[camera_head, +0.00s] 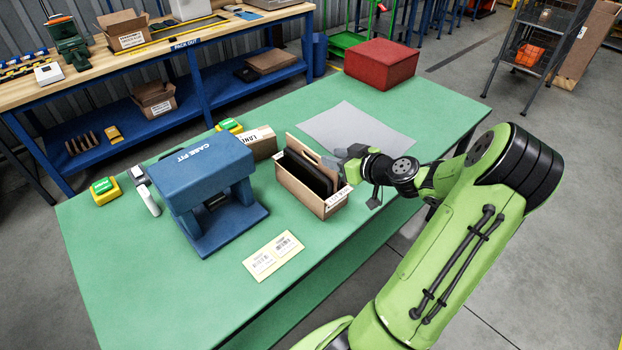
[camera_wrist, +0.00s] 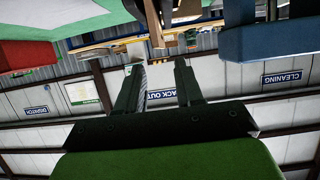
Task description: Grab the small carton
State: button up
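An open brown carton (camera_head: 322,204) with dark flat items (camera_head: 307,174) inside stands on the green table (camera_head: 140,270). A closed brown carton (camera_head: 263,144) with printed letters lies behind it to the left, partly hidden by the blue stand. I cannot tell for sure which of them is the small carton. My gripper (camera_head: 354,178) is just right of the open carton, near its right end. In the wrist view its two fingers (camera_wrist: 158,70) are apart with nothing between them. A brown and dark shape, likely the open carton, shows at the wrist view's top edge.
A blue stand (camera_head: 207,170) marked CASE FIT is left of the cartons. A red box (camera_head: 381,64) and a grey sheet (camera_head: 355,130) lie farther back. A label card (camera_head: 273,256) lies in front. The front left tabletop is clear.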

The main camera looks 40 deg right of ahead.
aim_at(315, 153)
jog(key=x, duration=0.8)
jog(key=shift+w+a, duration=0.1)
jog(key=shift+w, duration=0.05)
jog(key=shift+r, duration=0.1)
jog(key=shift+c, duration=0.6)
grip_shut()
